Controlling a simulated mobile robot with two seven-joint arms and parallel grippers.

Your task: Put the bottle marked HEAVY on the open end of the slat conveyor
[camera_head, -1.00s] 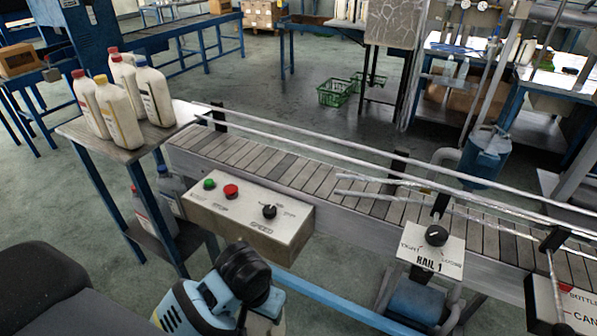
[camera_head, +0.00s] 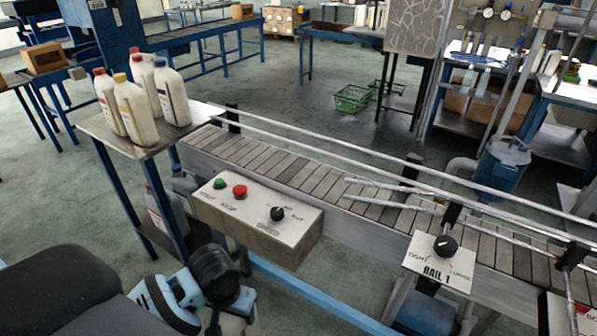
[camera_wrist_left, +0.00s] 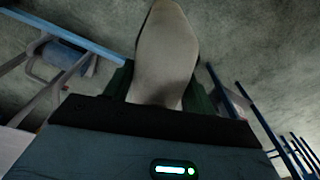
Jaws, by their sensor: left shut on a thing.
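My left gripper (camera_wrist_left: 160,85) is shut on a pale, rounded bottle-like thing (camera_wrist_left: 167,45) in the left wrist view. No label shows on it there. In the head view my left arm (camera_head: 205,285) is low at the bottom, before the conveyor, and its fingers and load are hidden. The slat conveyor (camera_head: 270,160) runs from centre left to the lower right. Its open end (camera_head: 200,138) is at the left, beside a small table (camera_head: 97,128). Several white bottles (camera_head: 137,108) stand on that table; their labels are too small to read. My right gripper is not in view.
A control box (camera_head: 262,215) with green and red buttons and a RAIL 1 knob plate (camera_head: 440,262) stick out from the conveyor's front. Guide rails (camera_head: 330,145) line the conveyor. The slats near the left end are bare. Jugs (camera_head: 170,210) stand on the table's lower shelf.

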